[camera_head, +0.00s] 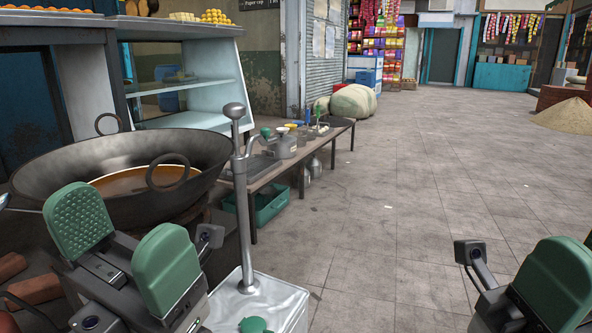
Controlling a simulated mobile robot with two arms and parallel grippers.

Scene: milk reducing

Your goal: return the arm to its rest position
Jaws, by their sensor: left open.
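My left gripper (122,238) is at the lower left, with two green pads spread apart and nothing visible between them. It is in front of a large dark wok (60,165) and overlaps its near side in the picture. The wok has ring handles and holds brown liquid (135,182). My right gripper (572,262) is at the lower right corner. One green pad shows well and only a sliver of the other shows at the picture's edge, so its opening is hidden. Most of both arms is out of view.
A metal post (240,190) with a round top rises from a pale box (275,305) just right of my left gripper. A low bench (262,177) holds jars and containers, with a green crate (270,203) below. Tiled floor (400,210) lies open between the grippers and beyond.

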